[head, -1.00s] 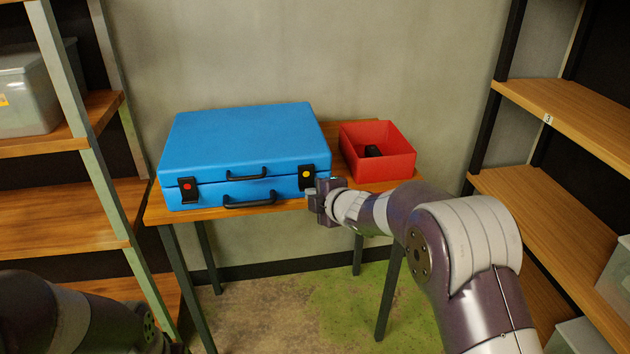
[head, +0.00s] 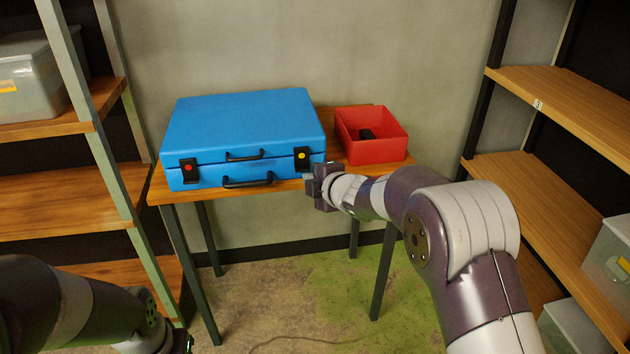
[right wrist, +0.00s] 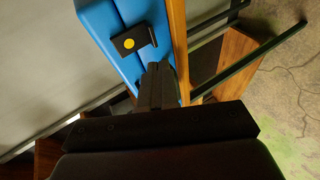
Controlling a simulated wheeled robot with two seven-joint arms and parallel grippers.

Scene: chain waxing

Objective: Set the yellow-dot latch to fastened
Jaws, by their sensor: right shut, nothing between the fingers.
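A closed blue case (head: 245,122) lies on a small wooden table. Its yellow-dot latch (head: 302,159) is a black plate on the right of the front face, spanning the seam between lid and base. The red-dot latch (head: 188,171) sits on the left of the front. The yellow-dot latch (right wrist: 133,40) also shows in the right wrist view, with a dark bar at its end. My right gripper (head: 312,186) is shut and empty, just below and right of the yellow-dot latch; its fingers (right wrist: 157,85) point toward the case. I cannot tell whether they touch it.
A red open box (head: 370,148) with a dark object (head: 367,134) inside stands right of the case. The table (head: 190,197) has a narrow front edge. Shelves (head: 545,95) stand on the right and more shelves (head: 75,202) on the left.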

